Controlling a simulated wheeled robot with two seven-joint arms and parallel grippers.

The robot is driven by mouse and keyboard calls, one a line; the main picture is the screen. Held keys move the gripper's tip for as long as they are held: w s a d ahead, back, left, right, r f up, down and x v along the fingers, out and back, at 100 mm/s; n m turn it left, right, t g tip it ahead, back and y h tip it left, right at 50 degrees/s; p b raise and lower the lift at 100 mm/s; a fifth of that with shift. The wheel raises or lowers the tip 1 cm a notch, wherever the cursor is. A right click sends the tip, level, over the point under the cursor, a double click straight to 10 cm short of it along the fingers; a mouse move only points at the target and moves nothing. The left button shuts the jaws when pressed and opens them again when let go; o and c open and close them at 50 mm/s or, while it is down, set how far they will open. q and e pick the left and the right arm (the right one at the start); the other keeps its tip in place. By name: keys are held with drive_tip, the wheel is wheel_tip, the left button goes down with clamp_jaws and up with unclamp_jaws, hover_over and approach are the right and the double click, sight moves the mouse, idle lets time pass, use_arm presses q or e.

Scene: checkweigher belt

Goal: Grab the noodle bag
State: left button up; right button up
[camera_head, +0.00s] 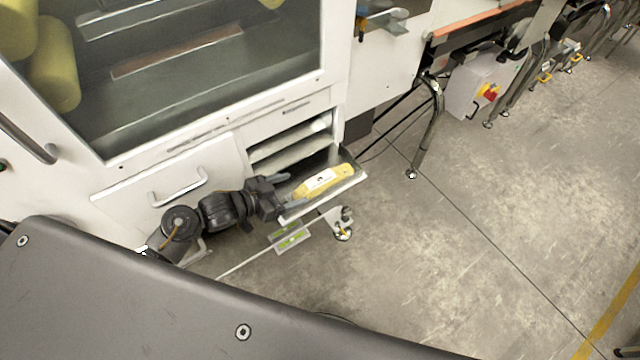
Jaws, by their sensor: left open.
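A yellow noodle bag (338,177) with a white label lies on a pale pull-out tray (327,202) at the foot of the white machine. My left gripper (287,190) is at the left end of the bag, its dark fingers apart and pointing toward the bag. I cannot tell whether a finger touches it. My right gripper is not in view.
The white machine (200,150) with a glass door and a drawer handle (178,190) stands behind and left of my arm. More shelves (290,150) sit just behind the tray. A conveyor leg (428,130) stands to the right. The concrete floor (480,240) at the right is clear.

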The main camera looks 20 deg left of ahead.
sight(316, 182)
use_arm(q)
drive_tip(key=x, duration=0.3)
drive_tip(key=shift+x, duration=2.6)
drive_tip(key=shift+d+r, duration=0.1)
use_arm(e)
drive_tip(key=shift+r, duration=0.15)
use_arm(q)
drive_tip(key=shift+c, duration=0.2)
drive_tip(key=c, duration=1.2)
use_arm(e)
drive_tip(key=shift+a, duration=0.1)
use_arm(q)
drive_tip(key=shift+o, duration=0.2)
drive_tip(key=shift+r+p, duration=0.2)
drive_tip(key=shift+p, duration=0.2)
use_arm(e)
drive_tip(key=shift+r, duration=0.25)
